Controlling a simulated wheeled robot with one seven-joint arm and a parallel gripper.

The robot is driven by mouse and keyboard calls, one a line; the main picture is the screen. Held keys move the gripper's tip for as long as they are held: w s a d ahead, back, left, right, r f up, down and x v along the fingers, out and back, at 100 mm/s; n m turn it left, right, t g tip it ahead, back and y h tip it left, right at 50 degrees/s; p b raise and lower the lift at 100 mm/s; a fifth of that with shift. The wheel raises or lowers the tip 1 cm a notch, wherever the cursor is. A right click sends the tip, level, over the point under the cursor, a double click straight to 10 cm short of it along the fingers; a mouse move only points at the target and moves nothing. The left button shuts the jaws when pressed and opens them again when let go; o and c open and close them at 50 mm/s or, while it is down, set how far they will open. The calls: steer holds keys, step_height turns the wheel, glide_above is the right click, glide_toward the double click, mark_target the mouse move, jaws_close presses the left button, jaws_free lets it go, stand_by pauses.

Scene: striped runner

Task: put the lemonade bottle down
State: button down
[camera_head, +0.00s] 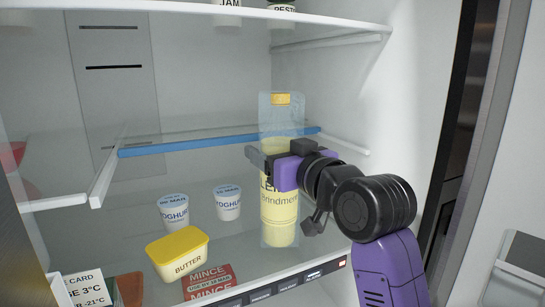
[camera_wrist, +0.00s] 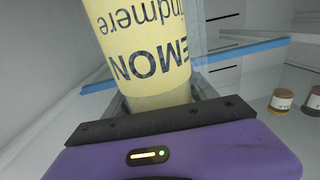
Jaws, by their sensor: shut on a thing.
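The lemonade bottle (camera_head: 279,212) is clear with a yellow cap and a pale yellow label, and it is upright inside the fridge. My gripper (camera_head: 270,161) comes in from the right and is shut on it around its middle. The bottle's base is low over the glass shelf (camera_head: 235,262); I cannot tell whether it touches. In the wrist view the bottle (camera_wrist: 145,45) appears upside down beyond my purple gripper body, with "LEMON" partly readable; its base and cap are out of that view.
Two yoghurt pots (camera_head: 173,213) (camera_head: 228,203), a butter tub (camera_head: 177,254) and a mince pack (camera_head: 208,281) stand left of the bottle. A blue-edged glass shelf (camera_head: 218,142) lies behind it. Jars stand on the top shelf (camera_head: 330,18). The fridge's right wall (camera_head: 405,110) is close to my arm.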

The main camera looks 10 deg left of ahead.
steer(key=shift+f, duration=0.55)
steer(key=shift+f, duration=0.2)
steer(key=shift+c, duration=1.3)
jaws_free()
steer(key=shift+f, duration=0.1)
steer(key=b+v, duration=0.2)
steer(key=v, duration=1)
steer(key=shift+s, duration=0.15)
